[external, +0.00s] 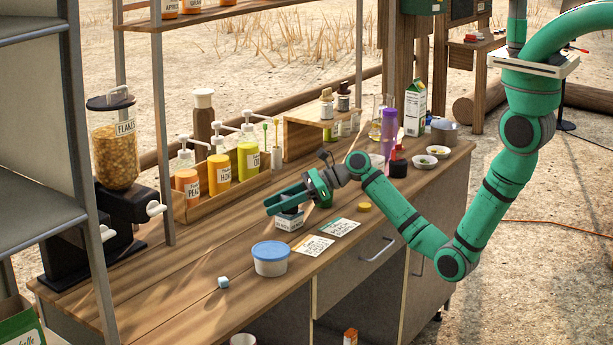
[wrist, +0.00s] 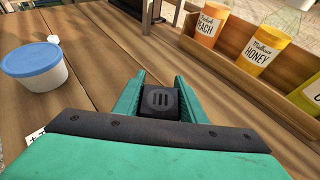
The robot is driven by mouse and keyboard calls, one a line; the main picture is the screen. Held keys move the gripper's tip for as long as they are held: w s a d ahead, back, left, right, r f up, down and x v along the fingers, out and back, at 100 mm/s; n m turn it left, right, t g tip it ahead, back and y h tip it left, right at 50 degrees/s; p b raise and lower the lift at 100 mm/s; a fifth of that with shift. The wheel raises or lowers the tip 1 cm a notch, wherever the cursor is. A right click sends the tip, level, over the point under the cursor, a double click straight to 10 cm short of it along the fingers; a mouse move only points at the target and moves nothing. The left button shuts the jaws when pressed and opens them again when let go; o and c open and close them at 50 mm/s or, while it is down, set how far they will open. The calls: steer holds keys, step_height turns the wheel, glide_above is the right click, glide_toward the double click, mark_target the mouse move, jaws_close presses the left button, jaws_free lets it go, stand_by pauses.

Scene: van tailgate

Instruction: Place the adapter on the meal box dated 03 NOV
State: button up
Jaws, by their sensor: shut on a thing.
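In the wrist view the block sits between the two green fingers (wrist: 160,98). In the external view my gripper is low over the worktop, directly above a small white box with dark print (external: 289,222). I cannot tell whether the adapter touches this box. Its print is too small to read, so no 03 NOV date shows.
A blue-lidded tub (external: 270,262), a small pale cube (external: 223,282) and two printed cards (external: 311,246) lie nearer the front edge. A wooden rack of sauce bottles (external: 237,190) stands behind. A yellow lid (external: 364,207) lies to the right. The left worktop is mostly clear.

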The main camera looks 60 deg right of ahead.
steer(key=o, duration=1.1)
steer(key=shift+r, duration=0.2)
steer(key=v, duration=1.2)
